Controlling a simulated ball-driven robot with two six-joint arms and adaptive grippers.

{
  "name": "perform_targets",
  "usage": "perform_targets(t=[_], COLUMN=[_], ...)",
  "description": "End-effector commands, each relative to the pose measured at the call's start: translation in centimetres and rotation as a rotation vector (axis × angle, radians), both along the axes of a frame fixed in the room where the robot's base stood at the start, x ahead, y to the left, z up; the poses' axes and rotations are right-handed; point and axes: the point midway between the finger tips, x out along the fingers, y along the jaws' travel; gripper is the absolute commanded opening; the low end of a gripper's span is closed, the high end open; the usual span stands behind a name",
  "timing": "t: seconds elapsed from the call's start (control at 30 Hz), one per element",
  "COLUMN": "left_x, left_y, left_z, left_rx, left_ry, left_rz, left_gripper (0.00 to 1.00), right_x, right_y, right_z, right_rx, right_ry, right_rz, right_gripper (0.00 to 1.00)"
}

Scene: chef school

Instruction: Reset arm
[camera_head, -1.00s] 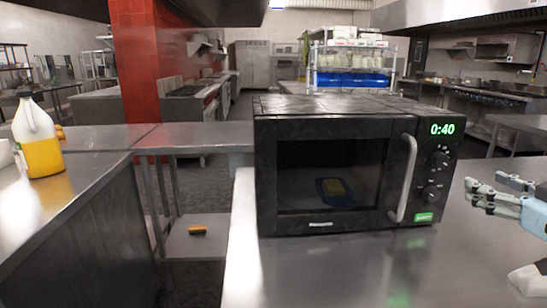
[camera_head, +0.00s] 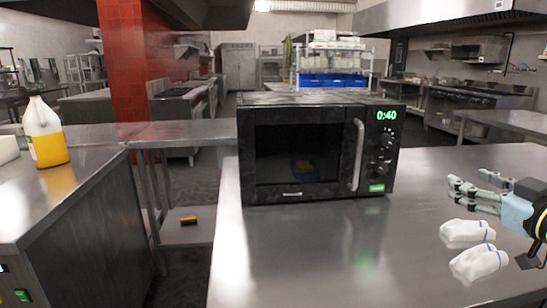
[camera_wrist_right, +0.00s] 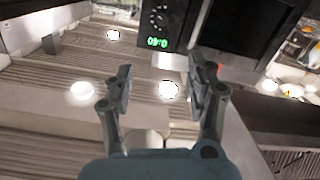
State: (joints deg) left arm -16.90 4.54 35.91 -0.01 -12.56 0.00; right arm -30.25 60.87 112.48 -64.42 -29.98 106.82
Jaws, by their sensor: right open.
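My right gripper (camera_head: 474,190) is at the right edge of the head view, to the right of the microwave and above the steel counter. It is open and empty, with a gap between its fingers in the right wrist view (camera_wrist_right: 168,88). The black microwave (camera_head: 300,150) stands on the counter with its door shut and its display at 0:40. The microwave also shows, turned over, at the top of the right wrist view (camera_wrist_right: 165,20). My left gripper is not in view.
Two white bundles (camera_head: 467,231) lie on the steel counter (camera_head: 300,250) below my right gripper. A jug with yellow liquid (camera_head: 45,135) stands on the left counter (camera_head: 95,170). A small orange-brown item (camera_head: 188,219) lies on a low shelf between the counters. The counter before the microwave is clear.

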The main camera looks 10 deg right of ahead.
Motion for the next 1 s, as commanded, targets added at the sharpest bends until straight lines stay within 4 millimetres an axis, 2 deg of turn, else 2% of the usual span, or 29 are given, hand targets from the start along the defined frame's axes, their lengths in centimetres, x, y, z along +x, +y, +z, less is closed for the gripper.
perform_targets(t=[0.13, 0.37, 0.47, 0.63, 0.73, 0.8, 0.9, 1.0], left_x=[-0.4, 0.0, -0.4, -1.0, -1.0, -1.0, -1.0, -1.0], left_y=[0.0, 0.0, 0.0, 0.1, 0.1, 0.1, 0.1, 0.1], left_z=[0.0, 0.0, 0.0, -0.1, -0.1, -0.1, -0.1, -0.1], left_rx=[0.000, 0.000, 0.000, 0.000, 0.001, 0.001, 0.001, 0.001], left_ry=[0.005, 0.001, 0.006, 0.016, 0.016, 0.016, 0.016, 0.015], left_rz=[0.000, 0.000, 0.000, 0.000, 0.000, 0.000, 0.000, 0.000], left_gripper=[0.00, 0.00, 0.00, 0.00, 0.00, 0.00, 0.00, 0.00], right_x=[-0.9, -3.0, -4.6, -8.5, -11.6, -13.7, -16.3, -18.4], right_y=[0.0, 0.0, 0.2, 1.6, 3.9, 6.1, 9.6, 12.9], right_z=[-0.5, -2.0, -3.3, -6.9, -9.6, -11.4, -13.2, -14.2], right_rx=[0.010, 0.022, 0.032, 0.058, 0.081, 0.096, 0.117, 0.132], right_ry=[-0.005, 0.030, 0.082, 0.268, 0.456, 0.599, 0.783, 0.926], right_rz=[-0.070, -0.220, -0.310, -0.467, -0.520, -0.518, -0.467, -0.384], right_gripper=[0.56, 0.56, 0.56, 0.56, 0.56, 0.56, 0.56, 0.56])
